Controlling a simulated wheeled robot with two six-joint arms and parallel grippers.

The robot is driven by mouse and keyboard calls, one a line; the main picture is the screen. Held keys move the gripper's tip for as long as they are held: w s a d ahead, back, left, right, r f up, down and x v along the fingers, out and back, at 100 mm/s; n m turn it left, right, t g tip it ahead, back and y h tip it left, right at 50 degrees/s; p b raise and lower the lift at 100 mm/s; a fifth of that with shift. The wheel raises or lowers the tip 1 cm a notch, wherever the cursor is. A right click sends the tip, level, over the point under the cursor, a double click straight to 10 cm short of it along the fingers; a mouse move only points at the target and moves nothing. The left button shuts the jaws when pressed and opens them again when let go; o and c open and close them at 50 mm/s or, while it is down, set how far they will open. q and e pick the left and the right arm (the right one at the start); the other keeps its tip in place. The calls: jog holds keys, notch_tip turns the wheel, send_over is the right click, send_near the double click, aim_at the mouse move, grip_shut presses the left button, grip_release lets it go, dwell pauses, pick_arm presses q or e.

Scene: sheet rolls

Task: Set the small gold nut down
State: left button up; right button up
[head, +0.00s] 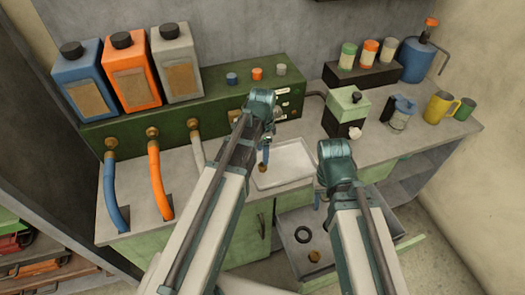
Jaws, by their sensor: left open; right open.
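A small gold-brown piece (262,168), which looks like the small gold nut, is at the left edge of the white tray (285,178) on the counter. My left gripper (265,156) points down just above it and is open; whether the fingers still touch the piece is too small to tell. My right gripper (317,200) is open over the drawer side, mostly hidden by its own arm. A larger gold nut (314,256) and a black ring (302,234) lie in the open grey drawer (290,259).
Blue (86,88), orange (132,75) and grey (177,68) bottles stand on the green box (210,104) behind, with hoses below. A green-and-black device (346,110), a glass jar (400,112) and a yellow mug (439,107) stand at right. Counter left of the tray is partly clear.

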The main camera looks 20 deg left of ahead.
pick_arm(q)
notch_tip(320, 180, up, 5)
jog(key=p, duration=0.4)
jog(key=s+d+n+y, duration=0.1)
jog(key=s+d+n, duration=0.6)
jog(key=s+d, duration=0.4)
jog(key=s, duration=0.3)
jog(key=shift+r, duration=0.2)
jog(key=shift+d, duration=0.1)
